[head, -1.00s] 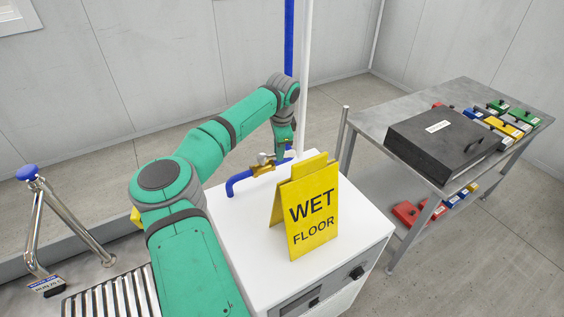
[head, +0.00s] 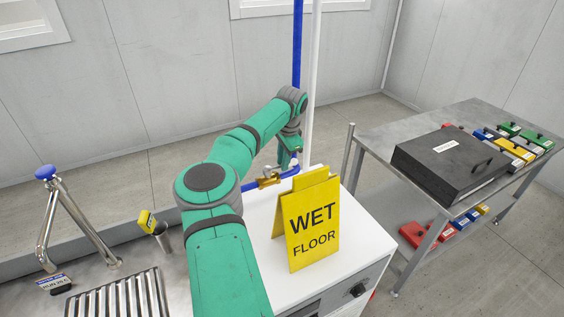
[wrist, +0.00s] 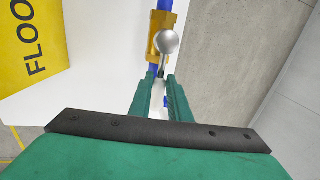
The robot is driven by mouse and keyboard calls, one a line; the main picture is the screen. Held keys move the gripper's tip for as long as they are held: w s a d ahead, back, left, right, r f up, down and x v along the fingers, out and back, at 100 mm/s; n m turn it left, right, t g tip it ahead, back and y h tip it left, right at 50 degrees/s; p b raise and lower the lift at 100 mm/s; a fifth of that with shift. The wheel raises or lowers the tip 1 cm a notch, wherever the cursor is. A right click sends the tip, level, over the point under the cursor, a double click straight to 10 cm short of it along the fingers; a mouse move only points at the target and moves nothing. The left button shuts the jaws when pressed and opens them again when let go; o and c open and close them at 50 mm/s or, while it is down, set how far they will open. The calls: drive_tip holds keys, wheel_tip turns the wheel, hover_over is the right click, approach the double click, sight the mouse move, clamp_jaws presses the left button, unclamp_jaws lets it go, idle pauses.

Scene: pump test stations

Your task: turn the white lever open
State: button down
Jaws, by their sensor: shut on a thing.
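The brass valve (head: 268,179) sits on a blue pipe above the white cabinet top. It shows close up in the wrist view (wrist: 157,57), with a round pale silver-white knob (wrist: 167,42) over it. My gripper (wrist: 165,77) has its two green fingers pointing at the valve, just below the knob in the picture. They are closed on a thin lever part, which is mostly hidden between the fingertips. In the head view my gripper (head: 292,163) is at the blue pipe, right of the valve body. I cannot tell the lever's exact angle.
A yellow wet floor sign (head: 312,225) stands on the cabinet (head: 362,238), close in front of the valve. A blue vertical pipe (head: 297,45) and a white pole (head: 314,60) rise behind my gripper. A metal table (head: 400,130) with a black case stands right.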

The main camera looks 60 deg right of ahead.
drive_tip(key=c, duration=1.6)
unclamp_jaws()
drive_tip(key=shift+c, duration=0.2)
drive_tip(key=shift+r, duration=0.1)
wheel_tip(320, 180, up, 10)
drive_tip(key=s+a, duration=0.1)
drive_tip(key=shift+s+r, duration=0.2)
drive_tip(key=shift+s, duration=0.2)
drive_tip(key=shift+w, duration=0.1)
